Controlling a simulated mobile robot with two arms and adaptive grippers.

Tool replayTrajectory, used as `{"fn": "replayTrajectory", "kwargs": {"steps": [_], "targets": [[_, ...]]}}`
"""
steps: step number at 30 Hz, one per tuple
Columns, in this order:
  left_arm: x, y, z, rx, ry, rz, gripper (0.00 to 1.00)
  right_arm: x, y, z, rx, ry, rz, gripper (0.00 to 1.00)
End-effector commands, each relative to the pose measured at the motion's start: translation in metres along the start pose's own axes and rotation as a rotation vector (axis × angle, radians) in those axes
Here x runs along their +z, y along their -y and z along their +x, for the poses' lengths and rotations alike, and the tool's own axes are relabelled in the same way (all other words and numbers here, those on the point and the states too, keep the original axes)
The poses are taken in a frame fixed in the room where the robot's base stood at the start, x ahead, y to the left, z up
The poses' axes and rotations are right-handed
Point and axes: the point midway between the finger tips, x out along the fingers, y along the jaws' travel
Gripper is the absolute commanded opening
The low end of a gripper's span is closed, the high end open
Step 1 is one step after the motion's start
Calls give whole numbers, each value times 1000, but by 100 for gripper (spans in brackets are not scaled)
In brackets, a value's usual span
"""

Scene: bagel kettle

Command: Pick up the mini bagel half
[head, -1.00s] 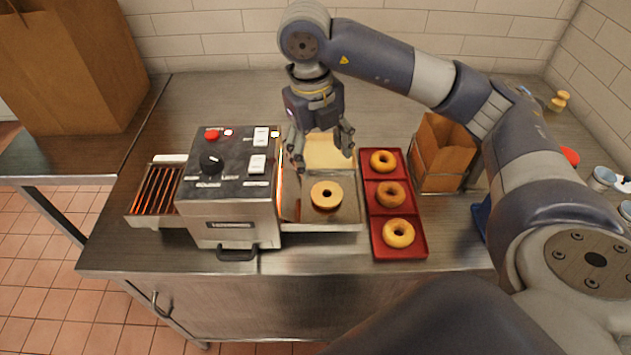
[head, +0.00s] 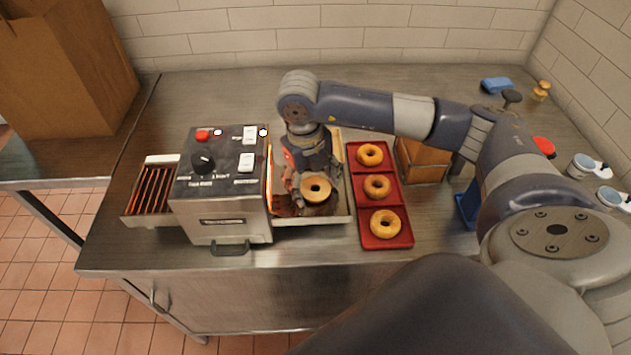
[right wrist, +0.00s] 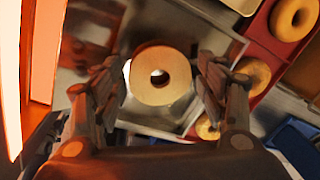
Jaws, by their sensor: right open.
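The mini bagel half (head: 316,189) lies cut face up in the metal tray (head: 318,221) at the toaster's right side. In the right wrist view the bagel half (right wrist: 160,89) shows its pale cut face and centre hole. My right gripper (head: 314,186) is low over the tray. In the right wrist view its open fingers (right wrist: 160,92) stand on either side of the bagel half, with small gaps visible. Whether the fingers touch the tray is hard to tell. My left gripper is not in view.
The toaster (head: 220,190) stands directly left of the tray, with a glowing opening facing it. A red tray (head: 362,221) with three whole bagels is close on the right. The counter's front strip is clear.

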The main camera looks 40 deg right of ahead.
Motion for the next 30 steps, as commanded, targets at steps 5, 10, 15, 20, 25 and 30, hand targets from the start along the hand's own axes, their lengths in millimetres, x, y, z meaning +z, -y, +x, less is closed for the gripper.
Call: {"fn": "replayTrajectory", "kwargs": {"steps": [5,10,15,20,25,30], "targets": [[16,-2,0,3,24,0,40,0,0,0,0,0,0,53],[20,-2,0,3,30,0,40,0,0,0,0,0,0,43],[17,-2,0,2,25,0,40,0,0,0,0,0,0,40],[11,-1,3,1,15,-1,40,1,1,-8,0,4,1,40],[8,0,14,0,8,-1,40,2,4,-37,1,8,1,40],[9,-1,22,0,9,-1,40,1,8,-74,1,6,0,40]]}}
